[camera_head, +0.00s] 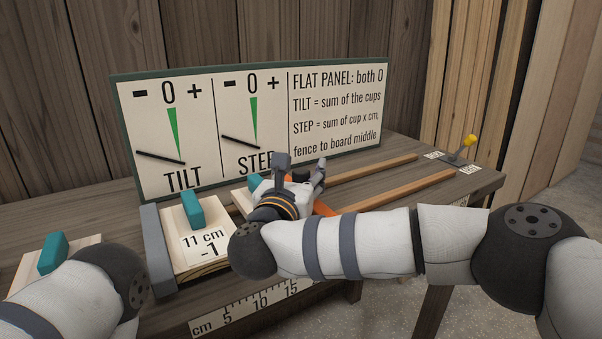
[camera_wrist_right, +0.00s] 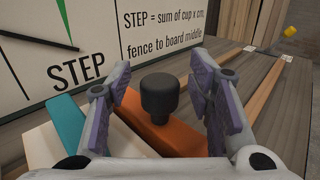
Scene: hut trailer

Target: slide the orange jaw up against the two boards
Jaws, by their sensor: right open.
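The orange jaw (camera_head: 322,208) shows only partly behind my right arm. In the right wrist view the orange jaw (camera_wrist_right: 178,138) carries a black knob (camera_wrist_right: 159,97). My right gripper (camera_head: 301,172) is open, its purple-padded fingers on either side of the knob, with gaps visible. One board (camera_head: 206,262), labelled 11 cm -1, has a teal handle (camera_head: 193,211) and lies beside the grey fence (camera_head: 157,250). A second board (camera_wrist_right: 42,152) with a teal handle (camera_wrist_right: 66,122) lies left of the jaw. Whether jaw and board touch is unclear. My left gripper is out of view.
Another board with a teal block (camera_head: 53,252) lies at far left. The gauge panel (camera_head: 255,120) stands behind; both needles point toward minus. Two wooden rails (camera_head: 405,191) run right, clear on top. A yellow-tipped lever (camera_head: 469,141) stands at the right end. A ruler (camera_head: 260,304) lines the front.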

